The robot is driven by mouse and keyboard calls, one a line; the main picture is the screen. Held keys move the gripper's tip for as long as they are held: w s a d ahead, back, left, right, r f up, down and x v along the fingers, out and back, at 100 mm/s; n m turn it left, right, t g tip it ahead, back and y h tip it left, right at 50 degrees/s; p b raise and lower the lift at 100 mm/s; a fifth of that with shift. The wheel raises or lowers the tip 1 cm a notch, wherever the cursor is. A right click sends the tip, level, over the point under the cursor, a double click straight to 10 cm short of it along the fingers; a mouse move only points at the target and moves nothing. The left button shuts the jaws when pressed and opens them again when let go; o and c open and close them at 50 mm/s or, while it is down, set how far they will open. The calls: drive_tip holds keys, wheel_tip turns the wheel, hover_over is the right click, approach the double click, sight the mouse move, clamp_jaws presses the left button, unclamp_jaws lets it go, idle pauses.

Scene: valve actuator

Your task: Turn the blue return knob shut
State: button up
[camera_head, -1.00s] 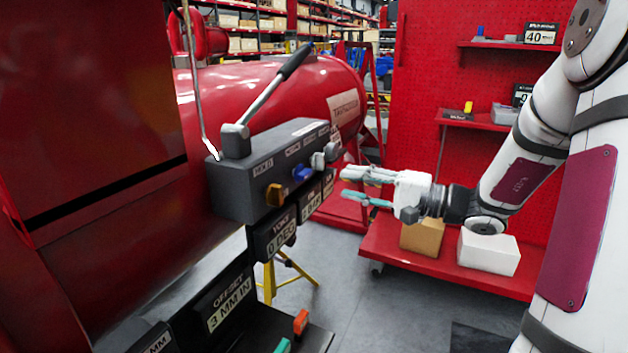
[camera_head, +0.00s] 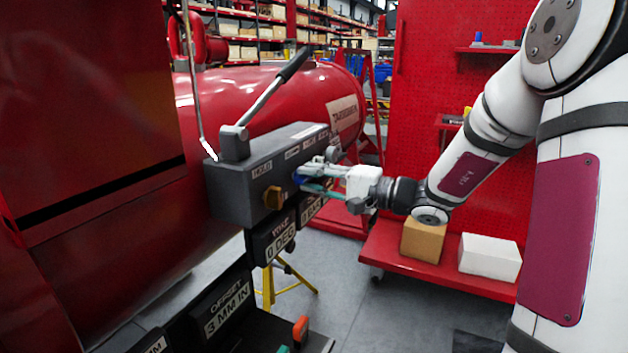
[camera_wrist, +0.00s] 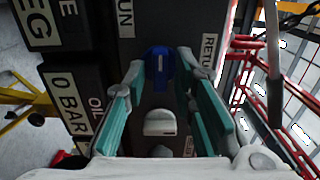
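The blue knob (camera_wrist: 160,65) shows in the wrist view on the front of a dark grey valve block, with a white mark along its handle. In the head view it is mostly hidden behind my fingers, with a bit of blue (camera_head: 298,180) showing. My gripper (camera_head: 302,181) is at the block's front face. Its teal fingers are open, one tip on each side of the blue knob in the wrist view, with small gaps visible. I cannot tell how deep the tips reach. A label reading "RETU..." (camera_wrist: 208,50) is partly hidden by the right finger.
A light grey knob (camera_wrist: 160,122) also lies between my fingers in the wrist view. A yellow-brown knob (camera_head: 273,197) is left of my gripper, and a long lever (camera_head: 265,100) rises from the block (camera_head: 235,190). Gauge plates hang below. A red shelf cart (camera_head: 440,262) stands right.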

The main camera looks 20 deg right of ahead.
clamp_jaws()
drive_tip(key=shift+m+p, duration=0.35)
drive_tip(key=shift+m, duration=0.05)
drive_tip(key=m+p, duration=0.6)
drive_tip(key=m, duration=0.1)
drive_tip(key=shift+s+r+m, duration=0.1)
drive_tip(key=shift+m, duration=0.2)
drive_tip(key=m+p, duration=0.4)
drive_tip(key=shift+m, duration=0.3)
drive_tip(key=shift+m+p, duration=1.95)
drive_tip(key=shift+m, duration=0.15)
drive_tip(key=shift+f, duration=0.2)
